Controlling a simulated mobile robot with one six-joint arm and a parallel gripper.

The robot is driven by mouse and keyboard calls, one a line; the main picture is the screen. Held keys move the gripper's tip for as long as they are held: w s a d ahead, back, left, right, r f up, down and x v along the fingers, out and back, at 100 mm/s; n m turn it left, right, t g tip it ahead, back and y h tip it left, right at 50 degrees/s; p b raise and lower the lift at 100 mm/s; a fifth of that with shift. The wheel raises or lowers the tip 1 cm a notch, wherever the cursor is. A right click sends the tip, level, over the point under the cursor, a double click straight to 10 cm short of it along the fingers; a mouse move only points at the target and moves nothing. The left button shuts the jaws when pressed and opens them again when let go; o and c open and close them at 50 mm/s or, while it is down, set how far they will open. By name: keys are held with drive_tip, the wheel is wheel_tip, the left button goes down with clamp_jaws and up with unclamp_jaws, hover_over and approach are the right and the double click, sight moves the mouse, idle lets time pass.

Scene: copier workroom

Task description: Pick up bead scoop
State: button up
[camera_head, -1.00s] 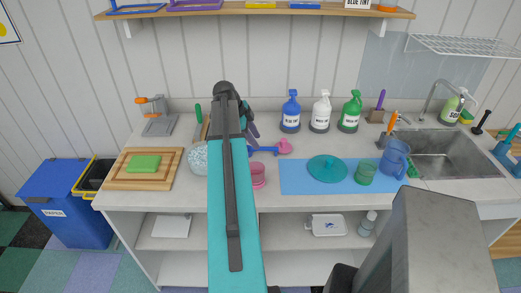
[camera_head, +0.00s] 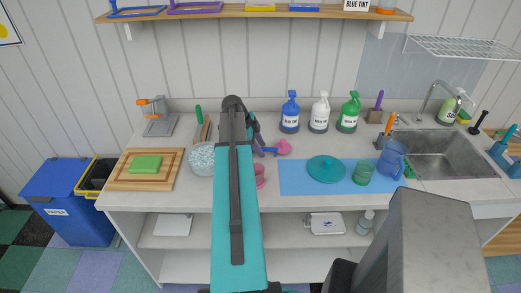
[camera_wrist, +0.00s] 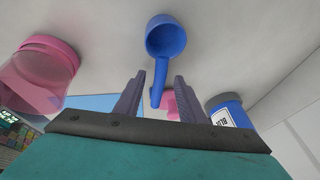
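The bead scoop seems to be the blue scoop (camera_wrist: 166,38) with a round bowl, lying on the counter in the wrist view. Its handle runs between the fingers of my gripper (camera_wrist: 160,78). The purple fingers are open, with a gap on each side of the handle; I cannot tell how far above it they are. In the head view, part of the blue scoop (camera_head: 269,151) shows just right of my gripper (camera_head: 259,145); my arm hides the rest.
A pink item (camera_head: 284,147) lies close to the scoop's right. A pink jar (camera_head: 259,174) stands in front, partly hidden. A bowl of beads (camera_head: 201,158) is at left. Spray bottles (camera_head: 290,113) stand behind. A blue mat (camera_head: 300,180) lies to the right.

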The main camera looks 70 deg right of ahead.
drive_tip(key=shift+c, duration=0.4)
clamp_jaws()
drive_tip(key=shift+r, duration=0.2)
wheel_tip(320, 180, up, 10)
drive_tip(key=b, duration=0.3)
drive_tip(key=shift+f, duration=0.15)
idle(0.4)
idle(0.6)
